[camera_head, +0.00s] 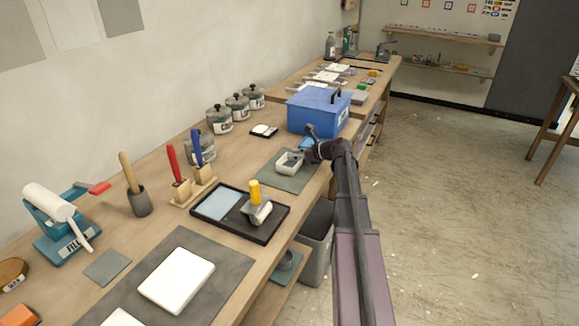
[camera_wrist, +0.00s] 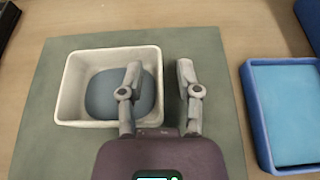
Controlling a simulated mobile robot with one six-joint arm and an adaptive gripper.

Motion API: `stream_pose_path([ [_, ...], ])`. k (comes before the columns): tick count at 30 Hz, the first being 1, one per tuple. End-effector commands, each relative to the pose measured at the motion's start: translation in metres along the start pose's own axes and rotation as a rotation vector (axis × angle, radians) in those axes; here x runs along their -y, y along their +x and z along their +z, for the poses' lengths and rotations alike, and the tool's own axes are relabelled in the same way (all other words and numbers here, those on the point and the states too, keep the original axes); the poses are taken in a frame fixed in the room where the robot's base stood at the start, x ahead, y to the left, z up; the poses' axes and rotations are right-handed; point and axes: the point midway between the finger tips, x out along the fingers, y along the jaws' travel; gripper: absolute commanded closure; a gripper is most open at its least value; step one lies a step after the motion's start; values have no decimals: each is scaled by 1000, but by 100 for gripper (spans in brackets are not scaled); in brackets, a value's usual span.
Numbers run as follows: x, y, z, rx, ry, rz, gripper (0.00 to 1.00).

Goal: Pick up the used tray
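A small cream-white tray (camera_wrist: 72,92) with a grey-blue rounded patch inside lies on a grey-green mat; it also shows in the head view (camera_head: 287,168). My gripper (camera_wrist: 159,72) is open, its two fingers apart. The left finger is over the tray's inside and the right finger is over the mat, just beyond the tray's right wall, so that wall lies between them. I cannot tell whether either finger touches it. In the head view my gripper (camera_head: 305,153) is partly hidden by my arm.
The grey-green mat (camera_wrist: 215,60) lies on the wooden bench. A blue tray (camera_wrist: 251,112) with a light-blue inside stands right of the mat. In the head view a blue box (camera_head: 312,118) stands behind, and a black ink tray (camera_head: 268,232) with a roller (camera_head: 256,212) lies nearer.

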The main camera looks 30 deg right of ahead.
Motion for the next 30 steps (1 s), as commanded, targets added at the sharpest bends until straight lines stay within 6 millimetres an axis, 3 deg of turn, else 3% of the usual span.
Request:
stream_pose_path([
  [1,0,0,0,0,0,0,68],
  [4,0,0,0,0,0,0,97],
  [5,0,0,0,0,0,0,100],
  [20,0,-1,1,0,0,-1,100],
  [30,1,-7,14,0,1,-1,100],
])
